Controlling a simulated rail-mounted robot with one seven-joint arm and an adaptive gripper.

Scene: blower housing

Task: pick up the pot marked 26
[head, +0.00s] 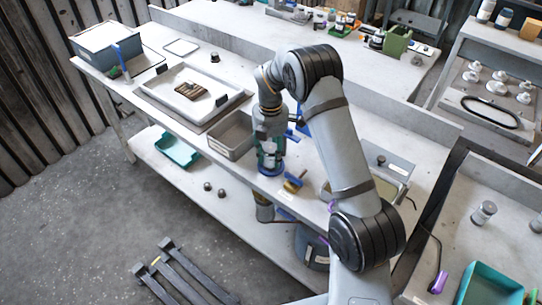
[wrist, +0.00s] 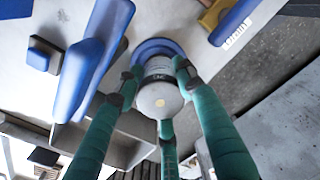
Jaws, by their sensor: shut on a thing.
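A small pale grey pot (wrist: 160,98) with a white label shows in the wrist view, with a blue disc (wrist: 150,48) at its far end. The label's marking is too small to read for sure. My gripper (wrist: 152,75) has green fingers, and they are shut around the pot's sides. In the head view my gripper (head: 270,158) is over the front edge of the long bench, right of the grey bin. The fingers hide much of the pot there. I cannot tell whether the pot touches the bench.
A grey open bin (head: 232,136) stands close left of my gripper. A brush-like thing with a yellow part (head: 293,184) lies close right. A white tray (head: 190,92) holds brown pieces farther left. Several white pots (head: 497,86) stand on the bench at right.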

